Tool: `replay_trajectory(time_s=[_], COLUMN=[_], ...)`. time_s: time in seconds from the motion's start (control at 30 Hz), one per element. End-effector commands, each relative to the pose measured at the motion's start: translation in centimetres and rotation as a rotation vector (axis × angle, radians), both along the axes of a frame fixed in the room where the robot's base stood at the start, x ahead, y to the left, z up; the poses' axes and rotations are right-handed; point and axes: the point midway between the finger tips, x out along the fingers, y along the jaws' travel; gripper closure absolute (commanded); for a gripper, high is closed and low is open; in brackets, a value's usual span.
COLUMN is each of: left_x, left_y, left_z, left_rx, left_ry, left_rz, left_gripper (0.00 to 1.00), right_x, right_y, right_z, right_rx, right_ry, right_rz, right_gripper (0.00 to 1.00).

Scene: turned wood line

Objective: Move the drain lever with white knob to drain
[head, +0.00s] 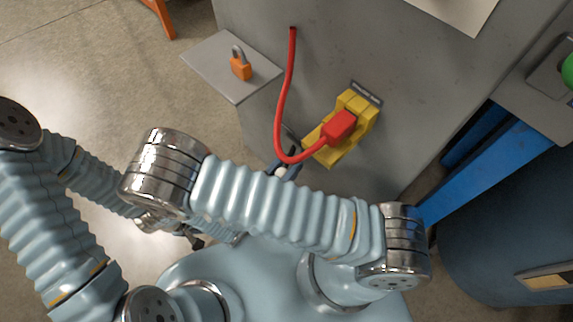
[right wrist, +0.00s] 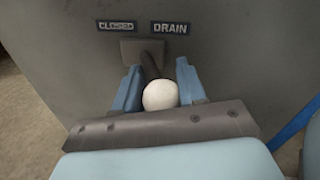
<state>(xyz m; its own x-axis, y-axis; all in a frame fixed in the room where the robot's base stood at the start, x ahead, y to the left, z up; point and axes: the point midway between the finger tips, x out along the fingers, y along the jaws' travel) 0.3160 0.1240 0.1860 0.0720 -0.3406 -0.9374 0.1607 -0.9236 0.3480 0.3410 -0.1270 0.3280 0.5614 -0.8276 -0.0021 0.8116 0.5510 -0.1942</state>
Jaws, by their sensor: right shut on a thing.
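The drain lever's white knob (right wrist: 160,96) sits between the two blue fingers of my right gripper (right wrist: 157,90), which is shut on the lever. Its dark shaft (right wrist: 150,62) runs from a grey plate (right wrist: 141,48) on the panel towards the camera, the knob a little right of the plate's middle. Above the plate are a CLOSED label (right wrist: 116,26) at left and a DRAIN label (right wrist: 170,28) at right. In the head view my right gripper (head: 287,165) is mostly hidden behind my arm. My left gripper (head: 198,240) is low and partly hidden; its jaws are unclear.
A grey cabinet (head: 410,60) carries a yellow connector housing (head: 355,105) with a red plug (head: 340,126), its red cable (head: 281,100) looping down close to my right gripper. An orange padlock (head: 241,68) lies on a side shelf (head: 212,65). A blue frame (head: 500,160) stands right.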

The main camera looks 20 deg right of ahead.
Motion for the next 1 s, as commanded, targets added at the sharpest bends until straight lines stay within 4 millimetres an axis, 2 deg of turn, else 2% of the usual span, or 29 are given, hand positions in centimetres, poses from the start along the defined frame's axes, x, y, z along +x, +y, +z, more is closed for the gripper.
replay_trajectory(time_s=[0.03, 0.47, 0.5, 0.57, 0.6, 1.0], left_x=[0.00, 0.00, 0.00, 0.00, 0.00, 0.00], left_y=[0.00, 0.01, 0.01, 0.00, 0.00, -0.01], left_z=[-0.03, -0.01, -0.01, -0.01, -0.01, 0.01], left_rx=[0.000, 0.000, 0.000, 0.000, 0.000, 0.000], left_ry=[0.000, 0.000, 0.000, 0.000, 0.000, 0.000], left_rz=[0.000, 0.000, 0.000, 0.000, 0.000, 0.000], left_gripper=[0.41, 0.41, 0.41, 0.41, 0.41, 0.41], right_x=[-0.28, -0.28, -0.27, -0.25, -0.24, -0.22], right_y=[-0.84, -0.84, -0.84, -0.76, -0.70, -0.27], right_z=[0.04, 0.05, 0.05, 0.05, 0.05, 0.07], right_rx=[-0.011, -0.011, -0.011, -0.010, -0.010, -0.005], right_ry=[0.002, 0.002, 0.002, 0.002, 0.002, 0.000], right_rz=[-0.025, -0.025, -0.025, -0.023, -0.021, -0.015], right_gripper=[1.00, 1.00, 0.53, 0.44, 0.41, 0.41])
